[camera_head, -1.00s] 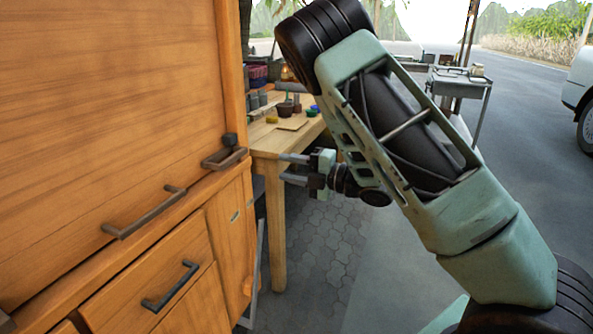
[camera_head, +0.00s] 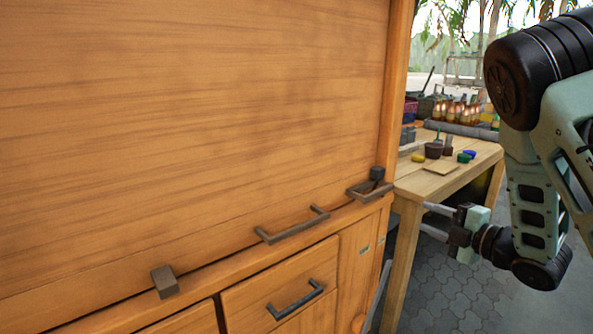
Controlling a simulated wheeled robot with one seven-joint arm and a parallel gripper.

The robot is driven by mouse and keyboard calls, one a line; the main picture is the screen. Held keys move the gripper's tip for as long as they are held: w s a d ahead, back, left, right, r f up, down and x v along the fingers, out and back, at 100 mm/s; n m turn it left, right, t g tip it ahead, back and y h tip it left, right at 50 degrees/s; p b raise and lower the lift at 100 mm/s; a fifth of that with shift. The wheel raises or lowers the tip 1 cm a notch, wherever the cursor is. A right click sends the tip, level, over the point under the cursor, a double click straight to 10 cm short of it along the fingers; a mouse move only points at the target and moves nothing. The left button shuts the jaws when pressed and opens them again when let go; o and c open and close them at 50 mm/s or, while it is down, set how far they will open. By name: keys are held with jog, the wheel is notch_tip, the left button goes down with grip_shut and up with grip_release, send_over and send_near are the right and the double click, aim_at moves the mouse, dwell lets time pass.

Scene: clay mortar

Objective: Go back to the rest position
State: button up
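My gripper (camera_head: 431,221) is at the right of the head view, at the end of my folded green and black arm. Its two pale fingers point left and stand apart, with nothing between them. It is in front of the wooden table (camera_head: 440,182), below the tabletop's height in the picture, and touches nothing that I can see.
A large wooden cabinet (camera_head: 190,120) fills the left and middle, close by. It has a drawer with a dark handle (camera_head: 295,299) and bar handles above. Small pots (camera_head: 433,150) and a row of bottles (camera_head: 458,110) stand on the table. Paving (camera_head: 445,295) lies below.

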jog(key=s+a+f+m+g+h, duration=0.1)
jog(key=s+a+m+g+h, duration=0.2)
jog(key=s+a+m+g, duration=0.25)
jog(key=s+a+f+m+g+h, duration=0.2)
jog(key=s+a+m, duration=0.3)
jog(key=a, duration=0.4)
jog(key=s+a+r+m+g+h, duration=0.15)
jog(key=s+g, duration=0.25)
jog(key=s, duration=0.8)
jog(key=s+a+r+m+g+h, duration=0.1)
jog(key=s+a+m+g, duration=0.25)
jog(key=s, duration=0.85)
notch_tip(320, 180, up, 17)
jog(key=w+p, duration=0.1)
jog(key=p, duration=1.6)
jog(key=shift+d+n, duration=0.3)
jog(key=shift+n, duration=0.05)
